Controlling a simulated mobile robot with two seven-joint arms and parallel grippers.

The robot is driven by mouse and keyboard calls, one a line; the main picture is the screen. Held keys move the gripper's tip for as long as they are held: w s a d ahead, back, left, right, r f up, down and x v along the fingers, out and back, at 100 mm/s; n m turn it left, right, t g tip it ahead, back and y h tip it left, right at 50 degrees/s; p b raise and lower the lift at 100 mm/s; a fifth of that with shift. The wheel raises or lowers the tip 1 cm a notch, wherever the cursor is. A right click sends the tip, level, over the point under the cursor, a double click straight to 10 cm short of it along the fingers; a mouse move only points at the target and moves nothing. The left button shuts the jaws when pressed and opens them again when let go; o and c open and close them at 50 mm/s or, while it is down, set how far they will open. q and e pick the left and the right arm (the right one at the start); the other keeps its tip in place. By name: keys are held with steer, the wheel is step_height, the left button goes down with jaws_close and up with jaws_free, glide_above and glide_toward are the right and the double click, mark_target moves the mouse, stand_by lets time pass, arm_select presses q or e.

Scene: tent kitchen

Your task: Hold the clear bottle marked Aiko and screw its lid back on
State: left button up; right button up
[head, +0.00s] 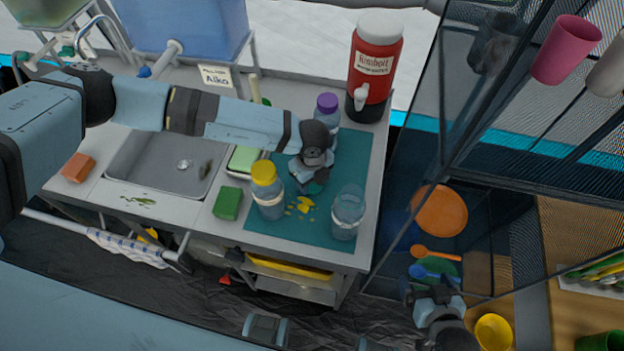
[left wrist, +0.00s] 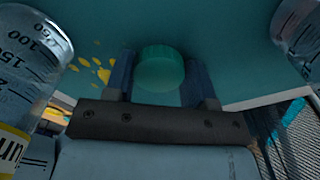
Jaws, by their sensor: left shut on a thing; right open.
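My left gripper (head: 308,184) is low over the teal mat and shut on a round green lid (left wrist: 160,68), which shows between its fingers in the left wrist view. An open clear bottle (head: 347,214) stands upright on the mat, right of this gripper and apart from it; its label is too small to read. A clear bottle with a yellow lid (head: 267,190) stands to the left. A purple-lidded bottle (head: 327,112) stands behind the gripper. My right gripper (head: 434,293) is open at the lower right, away from the bottles.
The teal mat (head: 290,233) has yellow scraps on it. A green sponge (head: 228,203) and a sink (head: 165,165) lie left. A red drink jug (head: 373,65) stands at the back. A card reading Aiko (head: 216,78) is by the blue tank. A dark mesh panel (head: 440,150) borders the right.

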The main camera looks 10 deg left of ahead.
arm_select(q)
step_height(320, 180, up, 20)
steer(key=b, duration=0.2)
steer(key=shift+f, duration=0.1)
stand_by(0.5)
steer(key=s+a+f+n, duration=0.1)
steer(key=a+n, duration=0.5)
steer(key=n, duration=0.6)
steer(key=s+a+f+n, duration=0.1)
steer(key=a+f+n, duration=0.1)
steer(key=a+n, duration=0.5)
steer(key=n, duration=0.6)
steer(key=shift+s+a+n, duration=0.3)
steer(key=shift+f, duration=0.1)
